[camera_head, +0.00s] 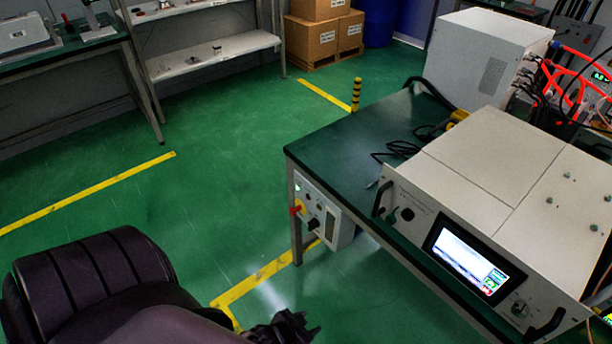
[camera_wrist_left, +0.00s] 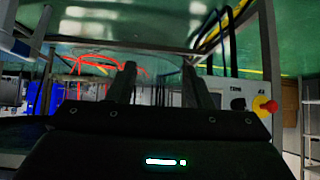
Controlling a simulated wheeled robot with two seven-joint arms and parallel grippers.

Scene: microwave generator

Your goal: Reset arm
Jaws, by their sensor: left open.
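My left arm (camera_head: 90,270) comes in at the bottom left of the head view. My left gripper (camera_head: 288,330) shows at the bottom edge, low in front of the green-topped table, partly cut off by the frame. In the left wrist view its two dark fingers (camera_wrist_left: 158,88) stand apart, with nothing between them. The white microwave generator (camera_head: 500,165), with a lit screen (camera_head: 466,262) and black handles, sits on the table at the right. My right gripper does not show.
The green table (camera_head: 340,150) has a control box (camera_head: 318,212) with a red-and-yellow knob under its near left edge; the knob also shows in the left wrist view (camera_wrist_left: 263,106). Cables lie beside the generator. A white cabinet (camera_head: 488,60) stands behind. Green floor at left is clear.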

